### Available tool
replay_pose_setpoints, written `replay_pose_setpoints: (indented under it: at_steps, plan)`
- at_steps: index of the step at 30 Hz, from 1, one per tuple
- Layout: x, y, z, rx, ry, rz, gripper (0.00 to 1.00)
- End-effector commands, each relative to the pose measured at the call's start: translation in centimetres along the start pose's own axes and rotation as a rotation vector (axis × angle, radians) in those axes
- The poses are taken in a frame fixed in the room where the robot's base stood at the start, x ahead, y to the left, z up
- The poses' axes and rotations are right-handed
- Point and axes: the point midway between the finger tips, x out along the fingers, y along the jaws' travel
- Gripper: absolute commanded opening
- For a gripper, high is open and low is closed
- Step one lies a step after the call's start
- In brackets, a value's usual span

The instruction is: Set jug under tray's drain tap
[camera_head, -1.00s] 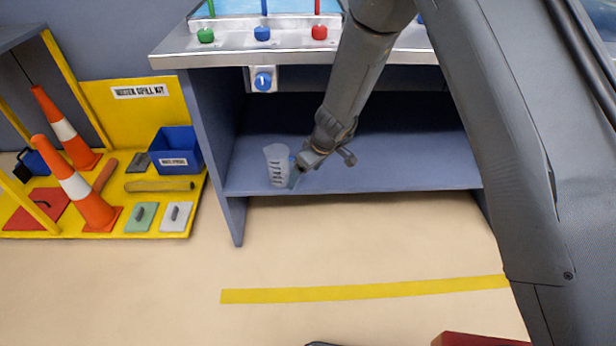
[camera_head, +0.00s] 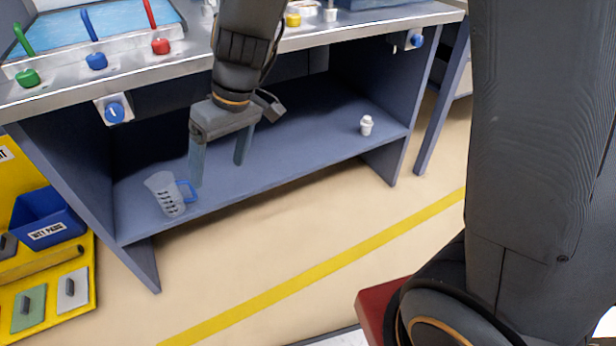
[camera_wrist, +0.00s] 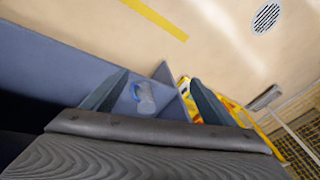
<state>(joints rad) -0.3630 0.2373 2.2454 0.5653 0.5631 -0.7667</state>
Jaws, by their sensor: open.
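The clear jug (camera_head: 164,194) with dark marks and a blue handle stands upright at the front left of the lower shelf. A blue knob (camera_head: 114,112) on a white plate sits under the bench top's front edge, above and left of the jug. A tray (camera_head: 62,42) of blue liquid is on the bench top. My gripper (camera_head: 219,173) is open and empty, in front of the shelf and right of the jug's handle, apart from it. In the wrist view the jug (camera_wrist: 147,104) shows between the open fingers (camera_wrist: 160,78), beyond them.
Green, blue and red levered caps line the tray's front. A small white container (camera_head: 366,125) stands on the shelf's right (camera_head: 300,130). A second blue knob (camera_head: 416,40) is at the bench's right. A yellow kit board (camera_head: 75,300) with a blue bin (camera_head: 47,217) lies left.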

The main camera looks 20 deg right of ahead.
Motion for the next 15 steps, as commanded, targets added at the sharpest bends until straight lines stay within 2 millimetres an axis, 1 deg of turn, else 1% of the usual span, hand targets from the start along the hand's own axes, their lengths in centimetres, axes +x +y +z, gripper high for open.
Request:
replay_pose_setpoints:
  at_steps: [1,2,3,5,6,8,9,12,15]
  plan:
    - [-1.9,-0.3,1.7,0.033,-0.012,0.011,0.79]
    - [-2.8,-0.4,2.8,0.057,-0.025,0.018,0.79]
    - [-4.0,-0.6,4.4,0.093,-0.042,0.029,0.79]
    - [-5.6,-0.7,6.8,0.146,-0.066,0.052,0.79]
    - [-6.6,-0.8,8.4,0.18,-0.082,0.069,0.79]
    - [-8.0,-0.8,10.7,0.232,-0.104,0.098,0.79]
    - [-8.7,-0.7,12.2,0.265,-0.118,0.118,0.79]
    - [-10.1,-0.6,15.3,0.337,-0.141,0.166,0.79]
    - [-11.0,-0.4,17.4,0.387,-0.157,0.202,0.79]
